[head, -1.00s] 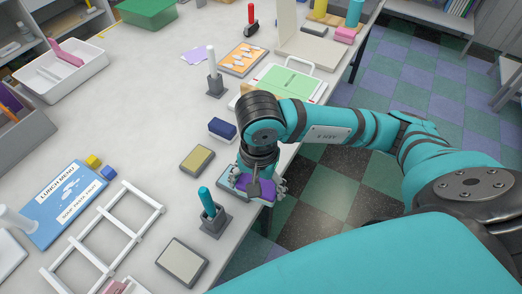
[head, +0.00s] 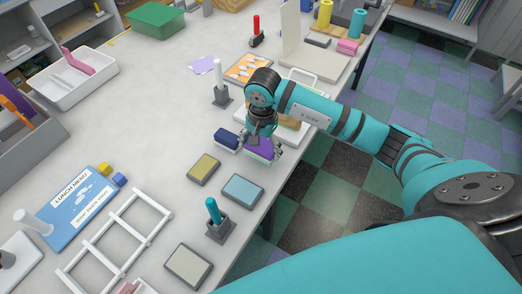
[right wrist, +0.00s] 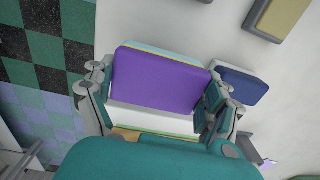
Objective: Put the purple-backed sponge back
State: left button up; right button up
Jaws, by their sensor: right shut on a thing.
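The purple-backed sponge (head: 259,147) is in my right gripper (head: 262,152), near the table's right edge. In the right wrist view its purple back (right wrist: 158,80) faces the camera, with a finger of the gripper (right wrist: 152,100) at either side. A navy-backed sponge (head: 226,140) sits close beside it on the left and also shows in the right wrist view (right wrist: 240,85). Whether the held sponge touches the table I cannot tell. A light blue pad (head: 243,190) lies bare in front of the gripper. My left gripper is out of view.
An olive pad (head: 204,168) and a grey pad (head: 188,265) lie nearby. A holder with a teal marker (head: 218,226) stands in front, and one with a white marker (head: 220,95) stands behind. A board partly hidden by my arm lies behind the gripper. A white rack (head: 115,240) lies front left.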

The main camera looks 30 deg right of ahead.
aim_at(261, 154)
jog(key=f, duration=0.1)
jog(key=f+p, duration=0.1)
jog(key=shift+s+a+f, duration=0.1)
jog(key=shift+s+f, duration=0.1)
jog(key=shift+f, duration=0.35)
jog(key=shift+f, duration=0.1)
jog(key=shift+f+b, duration=0.15)
jog(key=shift+b, duration=0.2)
jog(key=o, duration=0.8)
jog(key=shift+o, duration=0.2)
